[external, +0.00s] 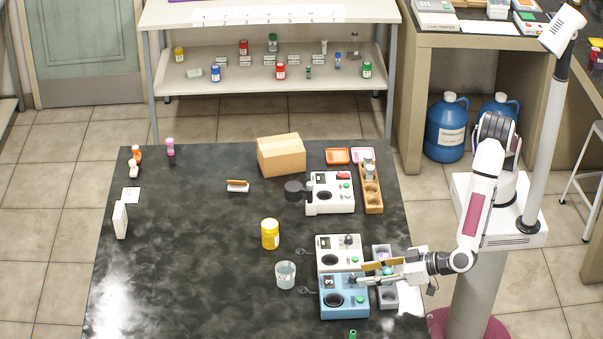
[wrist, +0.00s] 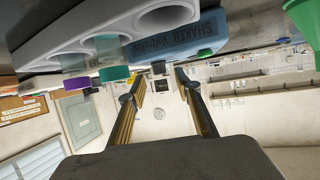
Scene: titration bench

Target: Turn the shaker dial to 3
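The blue shaker (external: 345,307) stands near the right edge of the dark bench, with a round dark well and a small dark display (external: 329,282) that seems to read 3. A small grey dial (external: 352,279) sits at its back right, partly behind my fingers. My gripper (external: 364,274) reaches in low from the right. In the wrist view my gripper (wrist: 158,84) has its two fingers apart with nothing held; a small dark knob-like part (wrist: 158,67) shows between the tips. I cannot tell if the fingers touch the dial. A blue face lettered SHAKER (wrist: 198,35) shows above.
A similar white device (external: 337,254) stands directly behind the shaker. Grey holders (external: 385,297) lie beside it under my wrist. A beaker (external: 285,275) and a yellow jar (external: 270,234) stand to the left. The bench's left and middle are mostly clear.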

